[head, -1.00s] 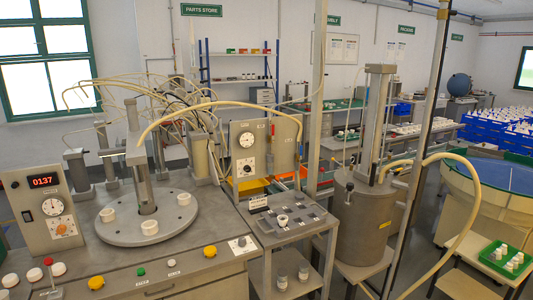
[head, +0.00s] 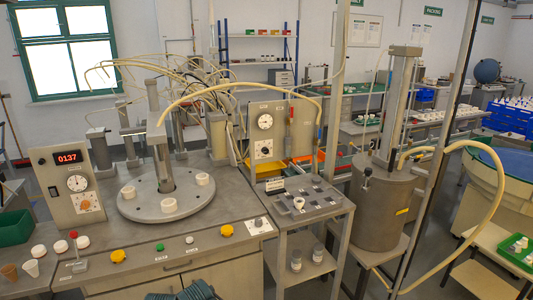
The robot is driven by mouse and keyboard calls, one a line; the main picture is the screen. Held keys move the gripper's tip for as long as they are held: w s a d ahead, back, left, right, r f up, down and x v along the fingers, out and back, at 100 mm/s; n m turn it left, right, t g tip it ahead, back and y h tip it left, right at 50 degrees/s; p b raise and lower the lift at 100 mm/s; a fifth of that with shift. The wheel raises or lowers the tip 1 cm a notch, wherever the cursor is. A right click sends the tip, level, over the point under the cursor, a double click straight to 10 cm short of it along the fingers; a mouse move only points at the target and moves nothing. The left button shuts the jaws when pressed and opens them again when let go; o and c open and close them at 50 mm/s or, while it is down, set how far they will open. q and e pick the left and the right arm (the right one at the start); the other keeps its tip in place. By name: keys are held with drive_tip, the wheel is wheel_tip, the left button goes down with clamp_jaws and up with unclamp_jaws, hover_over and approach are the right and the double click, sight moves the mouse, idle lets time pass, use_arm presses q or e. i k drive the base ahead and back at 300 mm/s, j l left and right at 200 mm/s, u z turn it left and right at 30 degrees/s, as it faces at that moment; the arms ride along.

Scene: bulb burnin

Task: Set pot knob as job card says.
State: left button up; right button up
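No gripper of mine shows clearly. Several knobs are in view, and I cannot tell for certain which is the pot knob. An orange knob (head: 84,204) sits below a dial on the grey panel (head: 63,170) at the left, under a red display (head: 67,157) reading 0137. A dark knob (head: 264,151) is on the middle grey panel, below a round white gauge (head: 265,121). A small white plate with a dark knob (head: 258,223) lies at the bench's right end. A small dark-and-white sign (head: 275,184) stands on the side table; its text is too small to read.
A round turntable (head: 150,208) with white cups fills the bench middle. A large metal pot (head: 385,215) with a pale hose stands right of the side table (head: 325,209). Dark ribbed shapes (head: 182,291), unidentified, show at the bottom edge.

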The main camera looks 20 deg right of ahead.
sight(264, 150)
drive_tip(key=i+l+z, duration=0.1)
drive_tip(key=l, duration=0.3)
drive_tip(key=i+l+z, duration=0.1)
drive_tip(key=l, duration=0.35)
drive_tip(key=i+l, duration=0.2)
drive_tip(key=l, duration=0.2)
drive_tip(key=i+l+z, duration=0.15)
drive_tip(key=l, duration=0.25)
drive_tip(key=i+l+z, duration=0.1)
drive_tip(key=l, duration=0.3)
drive_tip(key=i+l+z, duration=0.1)
drive_tip(key=i+l, duration=0.2)
drive_tip(key=l, duration=0.05)
